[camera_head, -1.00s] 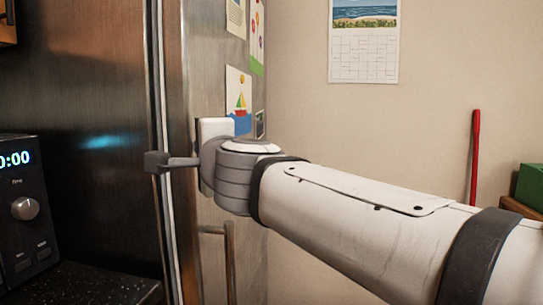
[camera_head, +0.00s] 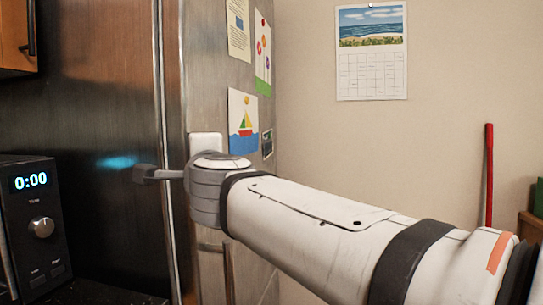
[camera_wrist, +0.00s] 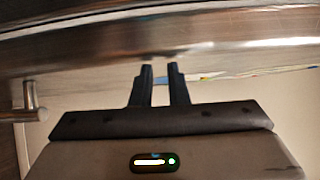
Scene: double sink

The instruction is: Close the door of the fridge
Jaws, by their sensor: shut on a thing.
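The fridge door (camera_head: 212,80) is a brushed-steel face with papers on it, right of the dark panel in the head view. It is seen at a steep angle, and I cannot tell how far it stands open. A lower bar handle (camera_head: 230,272) is partly behind my arm. A bar handle also shows at the left of the wrist view (camera_wrist: 30,100). My gripper (camera_wrist: 160,68) has its two dark fingers close together with a small gap, their tips at the steel.
A microwave (camera_head: 35,225) stands on the dark counter at the left, under an orange cabinet (camera_head: 15,40). A calendar (camera_head: 371,50) hangs on the beige wall. A red pole (camera_head: 489,175) leans at the right, near a wooden piece of furniture (camera_head: 531,226).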

